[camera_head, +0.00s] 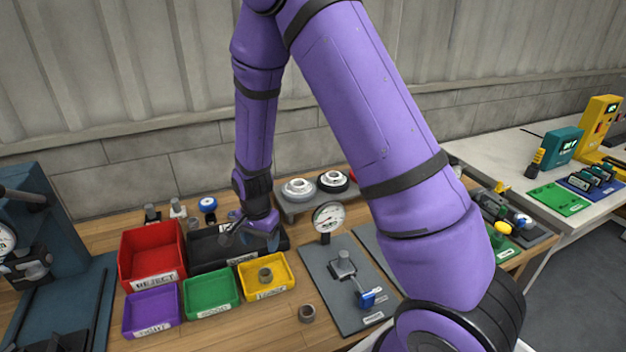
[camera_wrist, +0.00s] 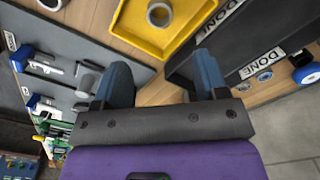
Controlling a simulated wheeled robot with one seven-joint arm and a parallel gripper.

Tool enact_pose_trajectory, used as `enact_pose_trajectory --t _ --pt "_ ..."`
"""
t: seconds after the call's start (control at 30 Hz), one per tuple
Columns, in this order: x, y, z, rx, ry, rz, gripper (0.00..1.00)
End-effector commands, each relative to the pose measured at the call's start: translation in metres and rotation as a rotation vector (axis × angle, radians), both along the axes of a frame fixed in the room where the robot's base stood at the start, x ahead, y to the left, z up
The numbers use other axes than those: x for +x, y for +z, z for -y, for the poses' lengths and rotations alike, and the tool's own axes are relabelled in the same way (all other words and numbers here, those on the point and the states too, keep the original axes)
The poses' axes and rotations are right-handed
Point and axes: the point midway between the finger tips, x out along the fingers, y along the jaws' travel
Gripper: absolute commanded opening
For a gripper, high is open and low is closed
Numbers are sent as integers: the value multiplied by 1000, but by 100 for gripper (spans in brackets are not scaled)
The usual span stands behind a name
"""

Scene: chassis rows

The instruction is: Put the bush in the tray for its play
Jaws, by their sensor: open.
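One grey ring-shaped bush (camera_head: 265,275) is in the yellow tray (camera_head: 286,287). It also shows in the wrist view (camera_wrist: 159,14), inside the yellow tray (camera_wrist: 178,48). A second bush (camera_head: 307,313) lies on the wooden table to the right of that tray, and shows at the top left in the wrist view (camera_wrist: 50,3). The purple tray (camera_head: 151,313) and green tray (camera_head: 211,296) stand to the left of the yellow one. My gripper (camera_head: 250,238) is over the black tray (camera_head: 200,262), behind the yellow tray. Its blue fingers (camera_wrist: 164,80) are apart with nothing between them.
A red REJECT tray (camera_head: 152,252) stands at the left. A dial gauge (camera_head: 328,218) stands by a grey plate (camera_head: 345,295) with a small fixture. Ring parts (camera_head: 298,188) sit on a stand behind. Bare wood lies in front of the yellow tray.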

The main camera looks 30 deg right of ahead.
Motion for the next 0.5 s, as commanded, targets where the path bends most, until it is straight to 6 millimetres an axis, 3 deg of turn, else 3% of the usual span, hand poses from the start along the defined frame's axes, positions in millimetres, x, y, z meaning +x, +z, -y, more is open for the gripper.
enact_pose_trajectory --t 0.17,0.5 --pt "0 36 3 12 54 33 66" --pt "-19 135 16 26 239 121 66"
